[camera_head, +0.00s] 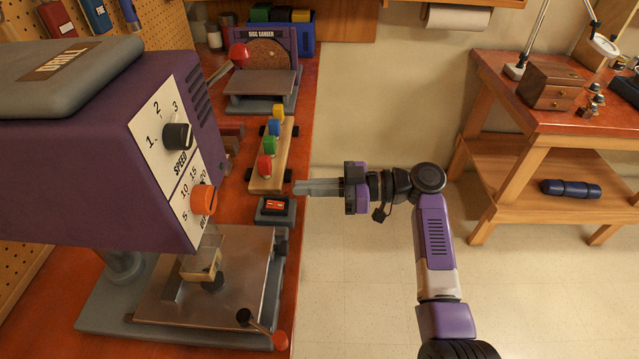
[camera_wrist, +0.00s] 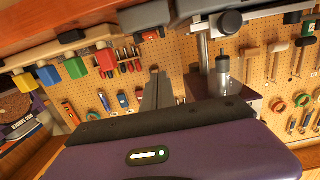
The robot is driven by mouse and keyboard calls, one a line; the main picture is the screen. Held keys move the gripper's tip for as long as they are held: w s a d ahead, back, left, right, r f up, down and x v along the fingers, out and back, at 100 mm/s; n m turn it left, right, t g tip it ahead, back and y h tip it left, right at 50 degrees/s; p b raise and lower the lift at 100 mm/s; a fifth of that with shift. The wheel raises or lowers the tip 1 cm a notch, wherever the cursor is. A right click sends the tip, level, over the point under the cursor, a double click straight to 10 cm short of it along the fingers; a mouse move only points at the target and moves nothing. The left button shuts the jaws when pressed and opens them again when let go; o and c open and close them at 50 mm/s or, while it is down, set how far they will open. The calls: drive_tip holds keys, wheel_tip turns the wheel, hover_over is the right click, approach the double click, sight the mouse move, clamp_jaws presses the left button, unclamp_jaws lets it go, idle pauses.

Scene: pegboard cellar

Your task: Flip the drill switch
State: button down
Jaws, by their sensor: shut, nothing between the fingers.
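The drill press (camera_head: 90,150) is purple and grey, with speed and depth dials on its white face, on the left of the head view. A small grey switch box with a red rocker switch (camera_head: 275,205) sits at the bench's front edge, beside the drill's metal base plate (camera_head: 205,300). My gripper (camera_head: 298,187) is shut and empty, its fingers pointing left. In the head view its tips appear just above and right of the switch box; I cannot tell their height over it.
A wooden toy with coloured pegs (camera_head: 273,155) lies on the orange bench just behind the switch box. A disc sander (camera_head: 262,75) stands farther back. Open floor (camera_head: 370,290) lies right, before a wooden side table (camera_head: 530,110).

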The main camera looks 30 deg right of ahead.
sight(283, 207)
drive_tip(key=p+x, duration=0.1)
drive_tip(key=x, duration=0.4)
drive_tip(key=shift+a, duration=0.15)
wheel_tip(283, 207, down, 3)
drive_tip(key=shift+w+r+p, duration=0.1)
drive_tip(key=shift+r+p, duration=0.15)
drive_tip(key=shift+p, duration=0.15)
drive_tip(key=shift+w+a+f, duration=0.1)
drive_tip(key=shift+f, duration=0.65)
